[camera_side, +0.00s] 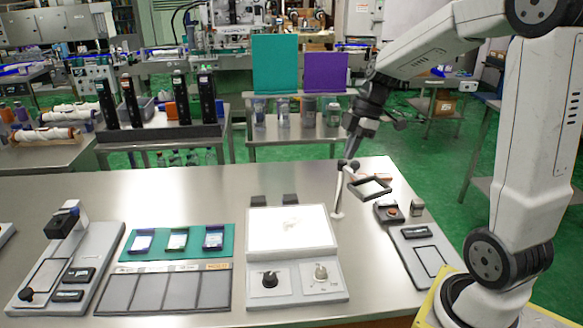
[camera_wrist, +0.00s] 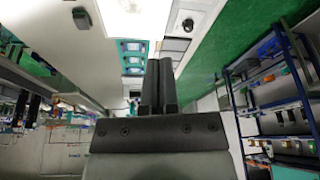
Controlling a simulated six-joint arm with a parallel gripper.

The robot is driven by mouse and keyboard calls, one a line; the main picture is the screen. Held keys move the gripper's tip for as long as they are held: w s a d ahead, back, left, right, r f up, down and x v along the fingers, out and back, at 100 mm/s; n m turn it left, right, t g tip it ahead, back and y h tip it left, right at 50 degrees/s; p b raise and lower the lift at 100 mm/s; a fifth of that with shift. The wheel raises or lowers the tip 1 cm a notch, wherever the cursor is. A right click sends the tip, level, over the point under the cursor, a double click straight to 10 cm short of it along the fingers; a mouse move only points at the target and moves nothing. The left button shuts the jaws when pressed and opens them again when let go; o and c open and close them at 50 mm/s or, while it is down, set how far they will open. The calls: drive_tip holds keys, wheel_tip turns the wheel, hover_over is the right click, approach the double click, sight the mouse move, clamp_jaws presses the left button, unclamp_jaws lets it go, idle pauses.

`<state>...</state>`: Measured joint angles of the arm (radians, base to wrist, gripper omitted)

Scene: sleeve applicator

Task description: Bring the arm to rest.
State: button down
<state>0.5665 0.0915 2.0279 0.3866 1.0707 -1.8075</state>
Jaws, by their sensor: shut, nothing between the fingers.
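My gripper (camera_side: 352,150) points down and slightly left above the right part of the steel table (camera_side: 150,186), near the top of a small stand with a tilted black frame (camera_side: 370,188). I cannot tell from the side view whether it is apart from the stand. In the wrist view, my gripper's two dark fingers (camera_wrist: 158,85) lie side by side, shut, with nothing held between them.
A white lit panel (camera_side: 289,229) stands at the table's middle. A teal mat (camera_side: 178,242) with several small trays lies left of it, behind a grey slotted plate (camera_side: 164,291). Grey fixtures stand at left (camera_side: 68,264) and right (camera_side: 421,255).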

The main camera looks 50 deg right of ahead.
idle(0.5)
drive_tip(key=s+a+f+m+h, duration=0.1)
drive_tip(key=s+a+f+m, duration=0.1)
drive_tip(key=a+f+m, duration=0.4)
drive_tip(key=s+a+f+m+h, duration=0.2)
drive_tip(key=a+f+m, duration=0.3)
drive_tip(key=a, duration=0.3)
drive_tip(key=shift+s+a+f+m+t, duration=0.3)
drive_tip(key=shift+s+f+m, duration=0.15)
drive_tip(key=shift+s, duration=0.3)
